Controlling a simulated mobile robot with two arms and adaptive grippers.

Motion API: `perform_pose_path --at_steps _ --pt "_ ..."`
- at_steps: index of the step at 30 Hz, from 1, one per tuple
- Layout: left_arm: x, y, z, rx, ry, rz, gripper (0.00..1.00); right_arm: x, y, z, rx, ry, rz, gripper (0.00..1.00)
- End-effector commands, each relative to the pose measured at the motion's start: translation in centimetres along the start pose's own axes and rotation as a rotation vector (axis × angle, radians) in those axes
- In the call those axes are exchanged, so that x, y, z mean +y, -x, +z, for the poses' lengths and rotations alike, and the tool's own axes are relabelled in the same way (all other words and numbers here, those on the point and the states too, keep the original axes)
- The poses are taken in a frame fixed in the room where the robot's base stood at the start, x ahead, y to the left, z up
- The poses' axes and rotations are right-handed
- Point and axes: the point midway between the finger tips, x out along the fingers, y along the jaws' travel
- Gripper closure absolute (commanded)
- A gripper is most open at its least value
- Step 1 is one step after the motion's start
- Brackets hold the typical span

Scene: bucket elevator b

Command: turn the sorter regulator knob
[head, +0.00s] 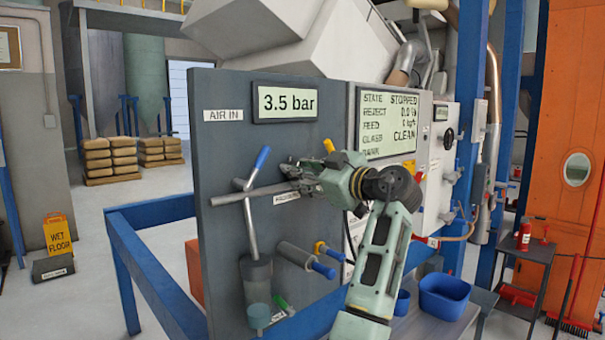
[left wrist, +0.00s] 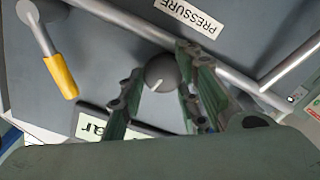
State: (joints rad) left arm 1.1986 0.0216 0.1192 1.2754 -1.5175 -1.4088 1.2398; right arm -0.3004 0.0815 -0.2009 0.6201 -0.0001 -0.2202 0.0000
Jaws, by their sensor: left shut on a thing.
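The sorter regulator knob (left wrist: 163,73) is a round grey knob with a white pointer line, on a dark panel (head: 232,140). In the left wrist view it sits between the two fingers of my left gripper (left wrist: 155,100), near a PRESSURE label (left wrist: 189,17). In the head view my left gripper (head: 302,176) reaches the panel below the display (head: 286,102), which reads 3.5 bar. The gripper is shut on the knob and hides most of it there. My right gripper is in neither view.
A grey pipe (head: 243,196) and a blue-handled valve (head: 262,158) are left of my gripper. A yellow lever (left wrist: 61,77) shows in the left wrist view. A second screen (head: 388,120) reads STOPPED.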

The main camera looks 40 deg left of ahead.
Motion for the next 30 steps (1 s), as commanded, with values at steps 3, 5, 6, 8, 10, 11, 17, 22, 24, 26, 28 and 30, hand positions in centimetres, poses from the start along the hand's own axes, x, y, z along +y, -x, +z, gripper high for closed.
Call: perform_pose_path --at_steps 3,5,6,8,10,11,17,22,24,26,28,30 --pt "0.63 0.09 -0.71 0.012 -0.056 0.019 0.95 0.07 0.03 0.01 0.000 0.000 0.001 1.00" --pt "0.63 0.09 -0.69 0.012 -0.082 0.018 0.95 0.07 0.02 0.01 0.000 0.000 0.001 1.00" --pt "0.63 0.09 -0.68 0.012 -0.097 0.018 0.95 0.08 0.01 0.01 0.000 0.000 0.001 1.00" --pt "0.63 0.09 -0.66 0.012 -0.117 0.018 0.95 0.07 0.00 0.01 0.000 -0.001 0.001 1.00" --pt "0.63 0.09 -0.64 0.012 -0.134 0.018 0.95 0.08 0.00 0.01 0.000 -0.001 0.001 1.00" --pt "0.63 0.09 -0.63 0.012 -0.140 0.018 0.95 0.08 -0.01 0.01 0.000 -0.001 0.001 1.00" --pt "0.63 0.10 -0.60 0.011 -0.159 0.018 0.95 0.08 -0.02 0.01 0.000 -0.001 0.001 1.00" --pt "0.63 0.10 -0.58 0.011 -0.160 0.018 0.95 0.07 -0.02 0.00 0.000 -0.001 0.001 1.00" --pt "0.63 0.10 -0.58 0.011 -0.160 0.018 0.95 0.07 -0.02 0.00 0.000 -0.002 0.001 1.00" --pt "0.63 0.11 -0.57 0.011 -0.159 0.018 0.95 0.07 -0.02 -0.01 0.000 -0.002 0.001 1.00" --pt "0.62 0.11 -0.56 0.011 -0.159 0.018 0.66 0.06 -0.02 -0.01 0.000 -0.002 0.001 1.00" --pt "0.61 0.10 -0.56 0.011 -0.159 0.018 0.60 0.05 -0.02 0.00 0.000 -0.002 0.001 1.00"
